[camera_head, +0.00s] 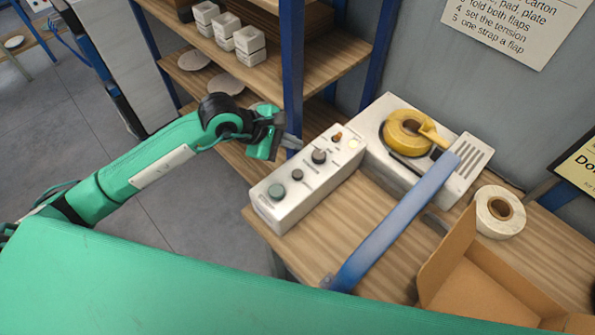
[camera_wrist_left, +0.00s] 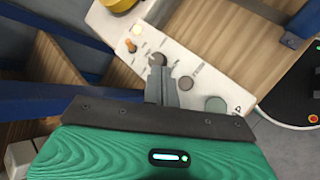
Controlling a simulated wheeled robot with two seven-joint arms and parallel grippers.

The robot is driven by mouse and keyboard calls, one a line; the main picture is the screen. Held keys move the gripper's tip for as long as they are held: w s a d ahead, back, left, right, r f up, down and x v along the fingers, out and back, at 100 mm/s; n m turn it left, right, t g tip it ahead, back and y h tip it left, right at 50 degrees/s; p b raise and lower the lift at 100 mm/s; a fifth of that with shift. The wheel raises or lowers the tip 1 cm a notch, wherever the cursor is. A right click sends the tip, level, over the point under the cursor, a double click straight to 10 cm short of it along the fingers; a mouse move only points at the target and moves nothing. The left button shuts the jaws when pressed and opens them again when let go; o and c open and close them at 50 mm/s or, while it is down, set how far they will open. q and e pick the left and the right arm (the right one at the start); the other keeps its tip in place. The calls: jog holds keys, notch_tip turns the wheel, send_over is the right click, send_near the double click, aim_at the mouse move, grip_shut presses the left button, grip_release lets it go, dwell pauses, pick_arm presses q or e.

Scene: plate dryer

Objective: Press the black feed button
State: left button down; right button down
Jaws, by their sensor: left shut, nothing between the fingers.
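A white control box (camera_head: 310,178) stands on the wooden bench. Its top carries a small dark button (camera_head: 297,175), a larger dark knob (camera_head: 319,157), a green-grey round button (camera_head: 277,191) at the near end, and an orange toggle (camera_head: 337,137) at the far end. The labels are too small to read. My left gripper (camera_head: 292,141) is shut and empty, just left of the box. In the left wrist view its fingertips (camera_wrist_left: 157,62) partly overlap the larger knob (camera_wrist_left: 171,58); the small dark button (camera_wrist_left: 186,83) shows clear of them. My right gripper is not in view.
A blue post (camera_head: 292,70) of the shelf rises behind my left gripper. A strap machine with a yellow reel (camera_head: 408,132) stands right of the box, with a blue bar (camera_head: 395,220) slanting before it. A tape roll (camera_head: 499,212) and open carton (camera_head: 480,275) lie right.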

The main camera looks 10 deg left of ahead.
pick_arm(q)
jog(key=b, duration=0.4)
send_over(293, 174)
notch_tip(293, 174, down, 8)
jog(key=shift+r, duration=0.2)
jog(key=shift+f+b, duration=0.65)
jog(key=shift+b, duration=0.05)
dwell(0.6)
dwell(0.8)
jog(key=shift+f+b, duration=0.35)
jog(key=shift+b, duration=0.3)
